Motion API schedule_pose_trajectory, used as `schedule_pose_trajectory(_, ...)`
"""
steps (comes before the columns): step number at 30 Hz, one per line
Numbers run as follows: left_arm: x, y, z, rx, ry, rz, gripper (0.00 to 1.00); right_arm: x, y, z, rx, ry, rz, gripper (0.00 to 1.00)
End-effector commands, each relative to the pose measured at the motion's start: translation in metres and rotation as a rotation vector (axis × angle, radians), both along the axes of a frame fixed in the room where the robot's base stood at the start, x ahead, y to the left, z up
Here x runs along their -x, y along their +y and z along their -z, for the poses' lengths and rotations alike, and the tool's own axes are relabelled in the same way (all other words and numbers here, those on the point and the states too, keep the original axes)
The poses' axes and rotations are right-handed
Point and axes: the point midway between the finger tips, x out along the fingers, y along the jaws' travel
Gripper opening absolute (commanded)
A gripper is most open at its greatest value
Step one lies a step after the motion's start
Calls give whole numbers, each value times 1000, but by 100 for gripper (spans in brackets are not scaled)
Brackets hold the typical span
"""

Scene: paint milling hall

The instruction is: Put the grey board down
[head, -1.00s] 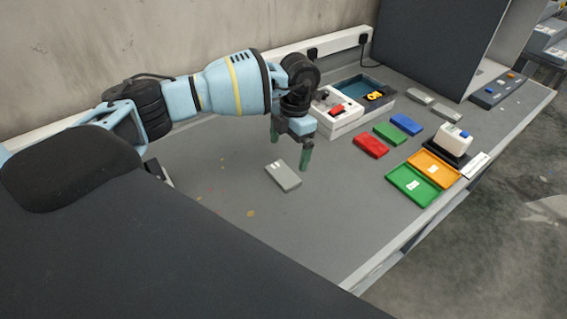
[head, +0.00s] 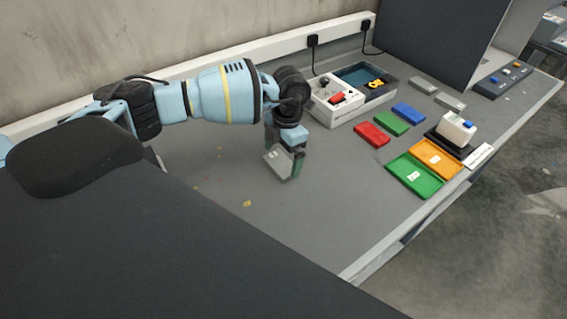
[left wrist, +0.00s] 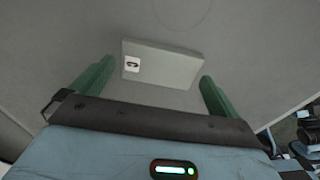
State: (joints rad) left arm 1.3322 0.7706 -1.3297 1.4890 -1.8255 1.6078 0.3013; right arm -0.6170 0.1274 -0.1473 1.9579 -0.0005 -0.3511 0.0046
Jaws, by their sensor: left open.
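The grey board (head: 277,162) is a small flat block on the grey bench at the middle of the head view, low at my left gripper. In the left wrist view the board (left wrist: 168,66) carries a small white label with a dark mark. My left gripper (head: 284,156) points down at the board, with its green fingers on either side. In the left wrist view the left gripper (left wrist: 155,88) is open, with a gap between each finger and the board. Whether the board lies fully flat is hard to tell. My right gripper is not in view.
Right of the gripper lie red (head: 371,134), green (head: 392,123) and blue (head: 408,112) blocks. Beyond are a green tray (head: 402,182), an orange tray (head: 447,170) and a white device (head: 457,130). A white box with a red switch (head: 334,101) stands behind. The bench in front is clear.

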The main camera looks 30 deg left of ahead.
Motion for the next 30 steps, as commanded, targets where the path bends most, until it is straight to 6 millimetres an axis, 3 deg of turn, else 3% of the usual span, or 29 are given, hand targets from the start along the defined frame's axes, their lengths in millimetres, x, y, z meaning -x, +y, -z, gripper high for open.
schedule_pose_trajectory(1,2,0,14,0,10,1,100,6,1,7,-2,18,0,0)
schedule_pose_trajectory(3,3,0,19,1,8,1,100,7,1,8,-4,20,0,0)
schedule_pose_trajectory(10,2,0,16,1,0,1,100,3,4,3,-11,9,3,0)
schedule_pose_trajectory(19,2,0,16,1,0,1,64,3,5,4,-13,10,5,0)
schedule_pose_trajectory(30,1,0,6,2,-5,1,64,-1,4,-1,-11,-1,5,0)
